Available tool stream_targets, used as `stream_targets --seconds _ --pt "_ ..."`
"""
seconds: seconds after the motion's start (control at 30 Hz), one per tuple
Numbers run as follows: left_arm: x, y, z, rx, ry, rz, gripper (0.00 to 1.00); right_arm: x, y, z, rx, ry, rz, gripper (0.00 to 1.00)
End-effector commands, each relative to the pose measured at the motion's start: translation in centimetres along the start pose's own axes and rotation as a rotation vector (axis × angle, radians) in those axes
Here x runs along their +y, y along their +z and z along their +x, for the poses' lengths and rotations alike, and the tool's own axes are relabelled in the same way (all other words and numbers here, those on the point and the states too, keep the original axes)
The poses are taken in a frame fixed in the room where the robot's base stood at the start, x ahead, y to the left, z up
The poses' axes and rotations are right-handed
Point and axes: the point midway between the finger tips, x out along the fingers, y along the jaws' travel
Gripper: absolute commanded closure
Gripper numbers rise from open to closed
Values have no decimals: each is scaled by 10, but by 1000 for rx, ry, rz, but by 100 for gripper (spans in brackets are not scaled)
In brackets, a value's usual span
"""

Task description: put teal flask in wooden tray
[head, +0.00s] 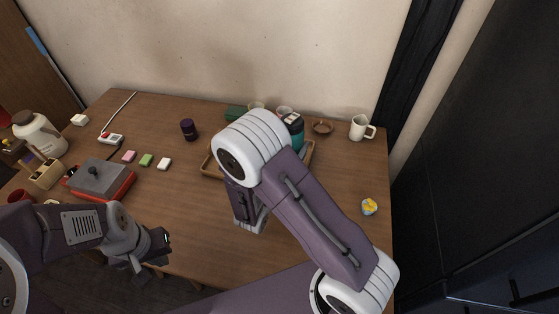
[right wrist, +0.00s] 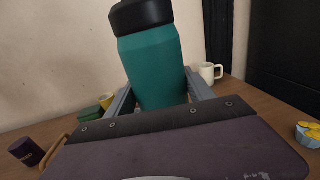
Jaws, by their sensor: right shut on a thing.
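The teal flask (right wrist: 152,70) with a black lid is between the fingers of my right gripper (right wrist: 161,95) in the right wrist view, and the gripper is shut on it. My right arm covers the right gripper and most of the tray there. I cannot tell whether the flask touches the tray. My left gripper (head: 150,262) is low at the table's front left edge, away from both; its finger opening is unclear.
A dark purple cup (head: 189,130) stands left of the tray. A brown dish (head: 323,127), a white mug (head: 359,128) and a green box (head: 236,112) are at the back. A yellow-blue item (head: 369,207) lies at right. A red-grey appliance (head: 100,179) stands left.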

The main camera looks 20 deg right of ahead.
Motion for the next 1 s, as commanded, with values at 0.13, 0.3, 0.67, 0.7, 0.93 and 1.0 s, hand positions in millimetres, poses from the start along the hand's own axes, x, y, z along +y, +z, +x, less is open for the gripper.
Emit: stream_targets --seconds 0.13,0.3,0.67,0.7,0.93,1.0 --pt "0 0 2 0 0 0 100 25 -15 8 -2 -1 2 100" --pt "0 0 4 0 0 0 100 38 -22 12 -2 -1 0 100" --pt "0 1 13 0 0 0 100 40 -60 12 0 -1 -1 100" --pt "0 2 14 0 0 0 100 40 -63 12 0 -1 0 100" --pt "0 1 13 0 0 0 100 39 -63 12 -1 -1 2 100" --pt "0 2 14 0 0 0 100 39 -64 12 -1 -1 1 100"
